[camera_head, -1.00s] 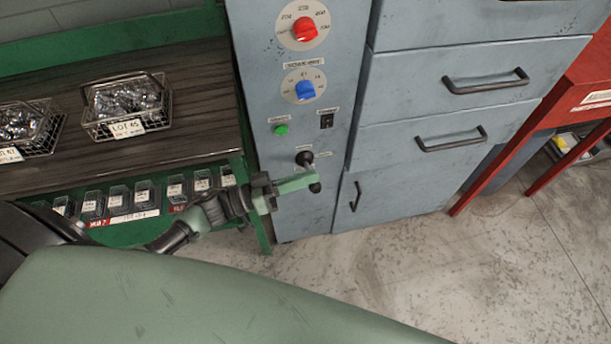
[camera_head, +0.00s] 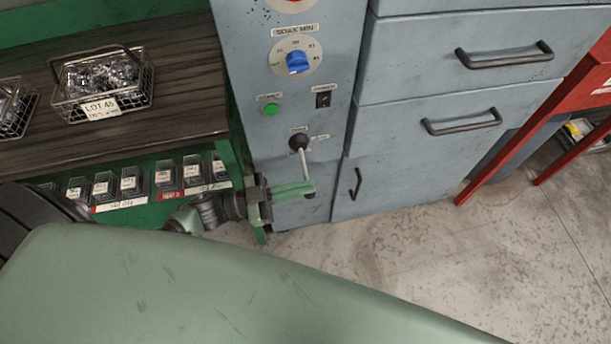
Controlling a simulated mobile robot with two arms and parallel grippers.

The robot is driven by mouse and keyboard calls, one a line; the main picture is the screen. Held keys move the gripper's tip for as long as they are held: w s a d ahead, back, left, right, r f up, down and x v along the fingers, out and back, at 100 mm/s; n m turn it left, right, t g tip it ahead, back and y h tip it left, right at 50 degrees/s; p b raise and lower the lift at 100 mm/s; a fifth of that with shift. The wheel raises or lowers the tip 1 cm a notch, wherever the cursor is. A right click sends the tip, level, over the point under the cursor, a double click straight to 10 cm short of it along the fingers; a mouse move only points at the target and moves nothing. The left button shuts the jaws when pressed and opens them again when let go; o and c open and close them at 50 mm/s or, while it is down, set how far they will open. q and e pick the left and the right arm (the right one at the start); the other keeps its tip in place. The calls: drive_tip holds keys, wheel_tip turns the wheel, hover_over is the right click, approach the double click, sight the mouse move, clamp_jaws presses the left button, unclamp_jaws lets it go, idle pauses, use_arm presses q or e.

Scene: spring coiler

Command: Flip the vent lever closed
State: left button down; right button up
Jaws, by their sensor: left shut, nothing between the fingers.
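The vent lever (camera_head: 304,160) is on the lower part of the grey-blue control panel (camera_head: 340,60). It has a black ball knob at its upper end and a pale stem running down from it. My left gripper (camera_head: 309,189), with green fingers, is shut and empty just below the stem in the picture. The fingers hide the stem's lower end, and I cannot tell whether they touch it. A small dark part shows just under the fingertips. Small labels sit by the knob, too small to read. My right gripper is not in view.
Above the lever are a green button (camera_head: 270,109), a black switch (camera_head: 323,99) and a blue dial (camera_head: 297,62). Drawers with dark handles (camera_head: 462,121) stand to the right. A bench with wire baskets (camera_head: 103,83) is at left.

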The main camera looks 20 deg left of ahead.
use_arm(q)
drive_tip(key=shift+s+f, duration=0.2)
drive_tip(key=shift+f, duration=0.45)
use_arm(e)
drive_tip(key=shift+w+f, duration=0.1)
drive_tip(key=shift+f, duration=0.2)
